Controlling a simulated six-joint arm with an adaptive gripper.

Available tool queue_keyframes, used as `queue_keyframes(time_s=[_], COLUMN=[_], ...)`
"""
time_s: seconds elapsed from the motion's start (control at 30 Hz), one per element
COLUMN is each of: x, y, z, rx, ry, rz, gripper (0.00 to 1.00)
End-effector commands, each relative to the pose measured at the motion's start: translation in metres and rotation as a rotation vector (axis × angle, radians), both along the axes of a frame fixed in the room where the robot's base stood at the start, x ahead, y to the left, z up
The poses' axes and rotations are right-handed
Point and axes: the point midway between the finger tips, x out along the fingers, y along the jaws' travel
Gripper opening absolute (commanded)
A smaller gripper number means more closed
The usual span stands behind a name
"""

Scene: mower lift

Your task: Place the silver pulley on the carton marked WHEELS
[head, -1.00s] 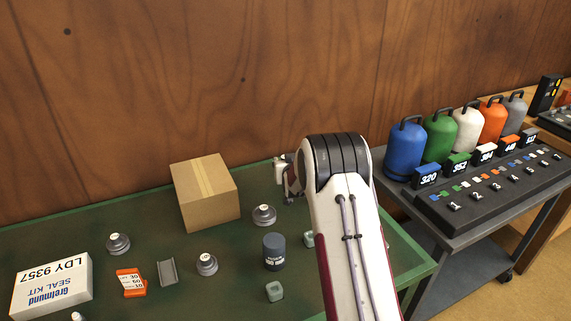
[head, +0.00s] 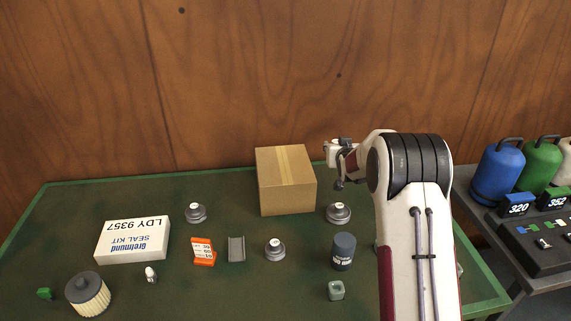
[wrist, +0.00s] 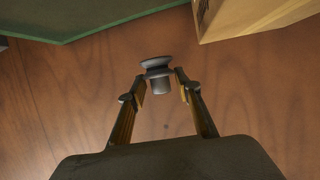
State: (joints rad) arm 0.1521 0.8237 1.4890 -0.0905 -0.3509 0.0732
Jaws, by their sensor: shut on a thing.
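A grey flanged pulley (wrist: 157,66) is between the fingertips of my gripper (wrist: 160,84) in the wrist view, with its wide rim pointing away from the palm. The gripper is shut on it. In the head view my gripper (head: 343,163) is beside the upper right of a plain brown carton (head: 282,188), apart from it and partly hidden by my arm. The carton stands at the back of the green table. No WHEELS marking shows on its visible faces. Its corner also shows in the wrist view (wrist: 240,17).
Similar grey pulleys lie on the table (head: 70,205): one right of the carton (head: 338,213), one in front (head: 275,250), one left (head: 195,213). A seal kit box (head: 132,240), orange box (head: 203,252) and dark canister (head: 343,252) stand nearby. The wooden wall (head: 230,80) is close behind.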

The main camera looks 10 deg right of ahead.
Motion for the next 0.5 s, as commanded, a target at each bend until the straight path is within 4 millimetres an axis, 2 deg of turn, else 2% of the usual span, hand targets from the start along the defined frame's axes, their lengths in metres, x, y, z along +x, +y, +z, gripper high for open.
queue_keyframes(time_s=[0.03, 0.1, 0.3, 0.5], x=[0.004, 0.007, 0.012, 0.013], y=[0.017, 0.038, 0.084, 0.121], z=[0.01, 0.021, 0.044, 0.061], rx=[-0.002, -0.002, -0.003, -0.002], ry=[-0.004, -0.004, -0.002, 0.0], rz=[0.029, 0.064, 0.145, 0.205], gripper=[0.11, 0.11, 0.11, 0.11])
